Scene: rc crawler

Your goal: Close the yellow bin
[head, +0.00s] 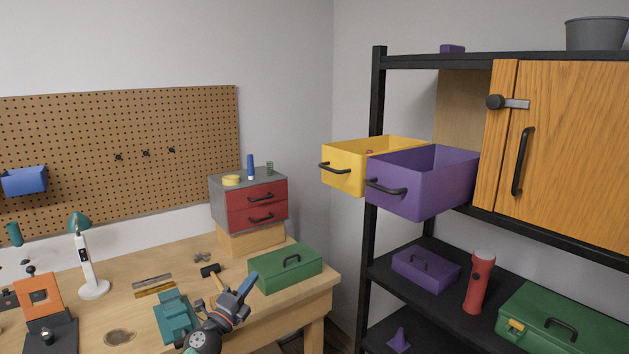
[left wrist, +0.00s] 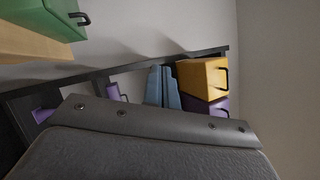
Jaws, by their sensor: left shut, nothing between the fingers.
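The yellow bin (head: 343,168) sticks out from the upper shelf of the black rack, open at the top, with a black handle on its front. A small reddish item shows inside it. The left wrist view also shows the yellow bin (left wrist: 198,75), beyond my fingers. My left gripper (head: 243,287) is shut and empty, above the workbench near the green toolbox, well below and left of the bin and apart from it. Its blue fingers also show in the left wrist view (left wrist: 163,88). My right gripper is in neither view.
An open purple bin (head: 425,185) sticks out right beside the yellow one. A wooden cabinet door (head: 555,140) is to its right. The rack's black post (head: 377,100) stands by the bins. A green toolbox (head: 285,268) and red drawers (head: 257,205) are on the workbench. Open air lies left of the bins.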

